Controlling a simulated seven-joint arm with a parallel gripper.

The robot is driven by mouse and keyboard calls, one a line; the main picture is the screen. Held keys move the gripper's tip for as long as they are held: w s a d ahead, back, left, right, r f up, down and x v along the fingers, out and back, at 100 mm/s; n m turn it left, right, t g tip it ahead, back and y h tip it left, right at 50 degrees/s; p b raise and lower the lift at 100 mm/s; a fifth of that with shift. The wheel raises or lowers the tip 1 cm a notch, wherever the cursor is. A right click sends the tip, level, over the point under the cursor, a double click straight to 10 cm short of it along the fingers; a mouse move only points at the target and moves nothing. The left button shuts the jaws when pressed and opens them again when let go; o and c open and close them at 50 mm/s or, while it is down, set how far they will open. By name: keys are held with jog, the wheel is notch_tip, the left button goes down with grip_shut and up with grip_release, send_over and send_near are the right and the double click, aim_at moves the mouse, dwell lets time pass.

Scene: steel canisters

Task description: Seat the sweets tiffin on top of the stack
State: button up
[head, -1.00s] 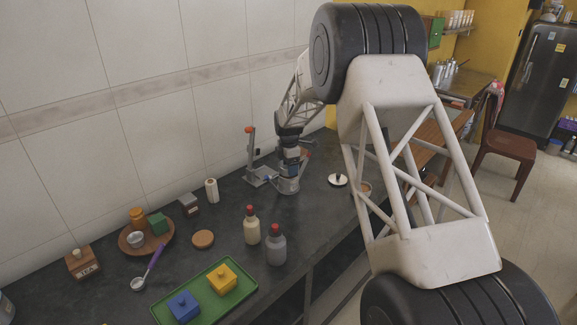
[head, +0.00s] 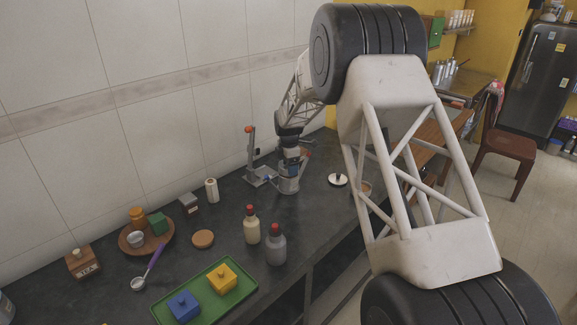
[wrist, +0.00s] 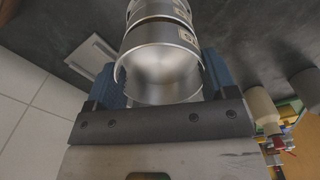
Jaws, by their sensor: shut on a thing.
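My gripper (head: 289,153) points down over the counter in the head view. In the wrist view its blue fingers (wrist: 161,82) are shut on a shiny steel canister, the sweets tiffin (wrist: 160,72), one finger on each side. Its open rim faces the wrist camera, and the inside looks empty. More steel canisters of the stack (wrist: 160,12) show just beyond it, roughly in line, with a dark band between. I cannot tell whether they touch. In the head view the stack (head: 288,186) stands on the counter under my gripper. Labels are too small to read.
A carrier frame with an orange-topped post (head: 251,150) stands left of the stack. A round lid with a dark knob (head: 338,180) lies to the right. Two red-capped bottles (head: 251,228) stand nearer, beside a green tray (head: 242,289). Counter between them is clear.

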jog(key=shift+f, duration=0.55)
dwell(0.6)
jog(key=o, duration=0.9)
jog(key=shift+c, duration=0.2)
jog(key=shift+r, duration=0.2)
jog(key=shift+r, duration=2.75)
jog(key=shift+r, duration=0.1)
